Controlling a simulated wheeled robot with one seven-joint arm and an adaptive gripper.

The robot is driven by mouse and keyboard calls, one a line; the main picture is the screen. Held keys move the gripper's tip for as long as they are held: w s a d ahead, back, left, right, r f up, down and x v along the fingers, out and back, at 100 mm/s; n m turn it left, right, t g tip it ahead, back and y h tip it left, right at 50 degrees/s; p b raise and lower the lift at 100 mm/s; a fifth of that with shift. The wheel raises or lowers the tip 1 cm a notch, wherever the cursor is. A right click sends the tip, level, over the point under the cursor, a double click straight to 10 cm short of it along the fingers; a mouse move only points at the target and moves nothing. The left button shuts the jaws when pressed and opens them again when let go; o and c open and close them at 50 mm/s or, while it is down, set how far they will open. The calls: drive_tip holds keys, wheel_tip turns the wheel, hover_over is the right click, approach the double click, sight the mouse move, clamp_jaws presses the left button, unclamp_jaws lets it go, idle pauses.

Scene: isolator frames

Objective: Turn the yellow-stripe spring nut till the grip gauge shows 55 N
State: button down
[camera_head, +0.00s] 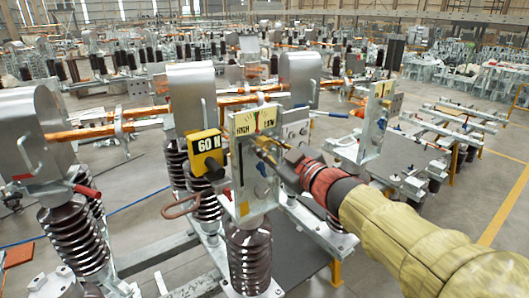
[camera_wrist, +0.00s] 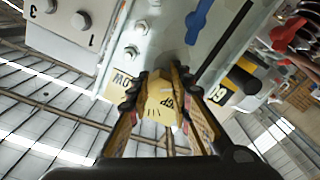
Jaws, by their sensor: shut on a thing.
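The yellow gauge box (camera_head: 207,145) reads "60 N" in the head view. It also shows tilted in the wrist view (camera_wrist: 241,84), with its digits partly visible. My gripper (camera_head: 262,148) is at the upright metal plate (camera_head: 245,170), just below a cream dial plate (camera_head: 256,122) marked HIGH and LOW. In the wrist view, the jaws (camera_wrist: 167,76) are closed in at the plate, with a yellow marked surface showing between them. They are shut on what appears to be the spring nut. The nut is mostly hidden by the fingers, and its yellow stripe cannot be made out clearly.
Brown ribbed insulators (camera_head: 249,258) stand below the plate. A red-tipped lever (camera_head: 87,190) is at left. A similar upright plate with a yellow dial (camera_head: 380,92) stands behind at right. A blue handle (camera_wrist: 199,20) lies on the plate near my jaws.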

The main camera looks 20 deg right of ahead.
drive_tip(key=shift+n+b, duration=0.55)
drive_tip(key=shift+n, duration=0.35)
drive_tip(key=c, duration=1.7)
unclamp_jaws()
drive_tip(key=shift+o, duration=0.4)
drive_tip(key=v, duration=1.2)
